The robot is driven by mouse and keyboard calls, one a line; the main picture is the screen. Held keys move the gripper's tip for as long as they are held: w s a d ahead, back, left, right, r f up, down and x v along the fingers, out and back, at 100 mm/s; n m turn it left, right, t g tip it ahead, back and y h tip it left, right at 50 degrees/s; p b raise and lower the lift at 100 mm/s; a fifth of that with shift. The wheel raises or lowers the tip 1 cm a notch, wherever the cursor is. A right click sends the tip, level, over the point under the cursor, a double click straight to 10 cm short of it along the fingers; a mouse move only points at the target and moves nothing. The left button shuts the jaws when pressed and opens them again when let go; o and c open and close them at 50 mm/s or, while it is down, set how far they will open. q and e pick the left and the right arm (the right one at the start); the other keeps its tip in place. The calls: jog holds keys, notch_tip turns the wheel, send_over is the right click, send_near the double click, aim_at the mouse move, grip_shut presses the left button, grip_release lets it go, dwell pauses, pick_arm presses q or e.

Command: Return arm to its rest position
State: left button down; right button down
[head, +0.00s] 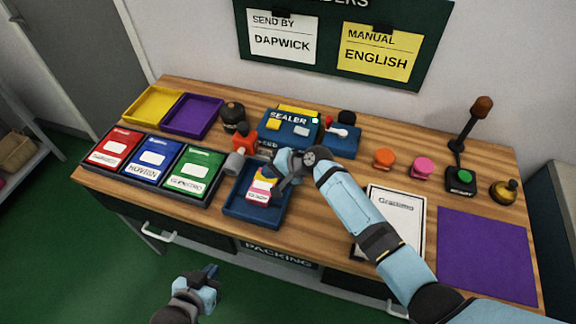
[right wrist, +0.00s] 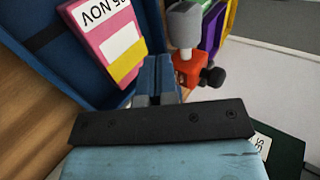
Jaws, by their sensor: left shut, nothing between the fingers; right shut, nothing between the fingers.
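My right arm reaches across the table from the lower right in the head view. Its gripper (head: 287,168) is over the right part of the blue tray (head: 237,206), by the pink and yellow packet (head: 260,188) lying there. In the right wrist view the shut fingers (right wrist: 158,78) are beside the packet (right wrist: 106,38), with nothing seen between them. Whether they touch the tray wall (right wrist: 62,22) I cannot tell. My left gripper (head: 209,274) is shut and empty, low in front of the table over the green floor.
Red, blue and green boxes (head: 193,171) stand left of the tray. A red and grey tool (head: 241,142) and the sealer (head: 289,127) are behind it. A framed sheet (head: 405,215) lies under my right forearm. A purple mat (head: 484,255) is clear at right.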

jog(key=s+d+r+n+h, duration=0.2)
jog(key=s+d+r+h, duration=0.1)
jog(key=s+d, duration=0.8)
jog(key=s+d+r+n+h, duration=0.15)
jog(key=s+d+h, duration=0.25)
jog(key=s+d, duration=0.7)
jog(key=s+d+r+n+h, duration=0.2)
jog(key=s+d+r+h, duration=0.15)
jog(key=s+d, duration=0.75)
pick_arm(q)
jog(key=shift+a+r+p, duration=0.6)
jog(key=shift+r+p, duration=0.05)
jog(key=shift+p, duration=0.3)
pick_arm(e)
jog(key=w+a+f+t+y, duration=0.1)
jog(key=w+a+f+t, duration=0.1)
jog(key=a+f+t, duration=0.1)
jog(key=w+a+f+t+y, duration=0.2)
jog(key=w+a+f+t, duration=0.1)
jog(key=f, duration=0.5)
jog(key=shift+w+a+n+t, duration=0.3)
jog(key=shift+a+t, duration=0.35)
jog(key=shift+t, duration=0.35)
